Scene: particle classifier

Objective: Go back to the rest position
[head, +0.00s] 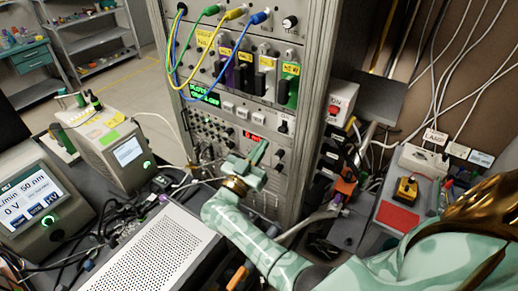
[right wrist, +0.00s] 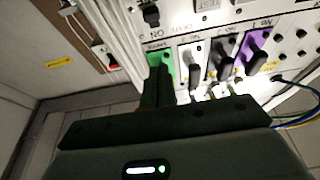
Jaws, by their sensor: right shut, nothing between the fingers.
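My right arm, pale mint green, reaches in from the lower right in the head view. Its gripper (head: 247,163) is in front of the lower panels of the rack (head: 310,120), below the row of coloured modules. In the right wrist view the dark fingers of the right gripper (right wrist: 157,92) are together with nothing held. They overlap the green module (right wrist: 166,62) in the picture; whether they touch it I cannot tell. The green module (head: 290,70) also shows in the head view, at the right end of the row. My left gripper is in neither view.
Blue, green and yellow cables (head: 200,45) hang in front of the rack. A perforated metal box (head: 155,255) stands in front, with loose wires beside it. Instruments with screens (head: 40,205) are at left. A red-switch box (head: 338,105) and a lamp box (head: 425,160) are at right.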

